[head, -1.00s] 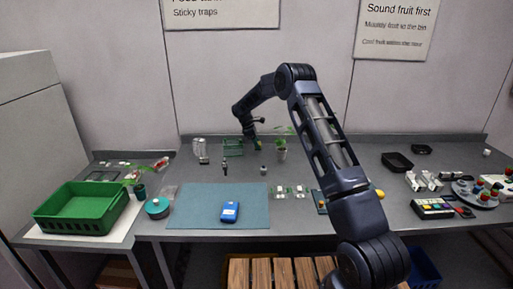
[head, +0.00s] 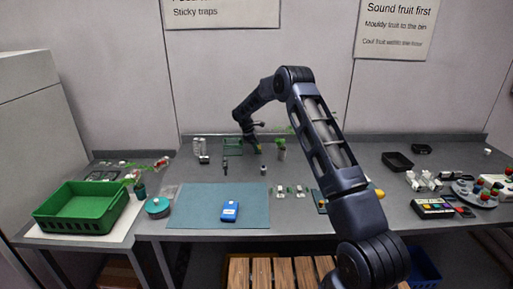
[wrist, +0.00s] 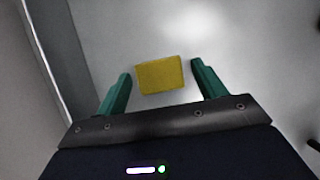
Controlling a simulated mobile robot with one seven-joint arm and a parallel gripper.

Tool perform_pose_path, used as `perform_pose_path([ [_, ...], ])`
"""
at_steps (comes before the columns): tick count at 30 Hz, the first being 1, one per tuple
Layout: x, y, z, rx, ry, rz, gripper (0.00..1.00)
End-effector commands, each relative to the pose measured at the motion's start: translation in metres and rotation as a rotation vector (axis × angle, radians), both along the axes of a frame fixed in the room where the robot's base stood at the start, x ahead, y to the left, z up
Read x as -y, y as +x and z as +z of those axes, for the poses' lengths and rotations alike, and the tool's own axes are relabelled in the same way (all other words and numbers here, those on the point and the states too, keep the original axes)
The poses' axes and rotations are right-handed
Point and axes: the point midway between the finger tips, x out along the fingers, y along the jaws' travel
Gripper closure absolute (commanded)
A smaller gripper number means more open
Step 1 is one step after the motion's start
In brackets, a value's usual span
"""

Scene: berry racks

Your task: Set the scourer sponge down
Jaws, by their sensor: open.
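The scourer sponge (wrist: 160,75) is a yellow block in the wrist view, lying on a pale grey surface. My gripper (wrist: 161,70) has its two green fingers spread, one on each side of the sponge, with a gap on both sides. In the head view my gripper (head: 256,149) is low over the back of the grey table, right of a green wire rack (head: 232,147). The sponge is too small or hidden to make out clearly in the head view.
A potted plant (head: 281,150) stands just right of my gripper. Small dark-topped bottles and clear cups stand nearby. A teal mat (head: 190,205) with a blue device (head: 230,211) lies in front. A green crate (head: 82,208) sits at left, a black tray (head: 397,162) at right.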

Motion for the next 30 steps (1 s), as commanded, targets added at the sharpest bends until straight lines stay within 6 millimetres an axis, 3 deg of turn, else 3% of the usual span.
perform_pose_path([
  [5, -0.006, 0.000, 0.014, 0.002, 0.001, 0.001, 0.30],
  [21, -0.041, 0.000, 0.101, 0.002, 0.001, 0.001, 0.30],
  [30, -0.046, 0.000, 0.113, 0.000, 0.000, 0.000, 0.30],
])
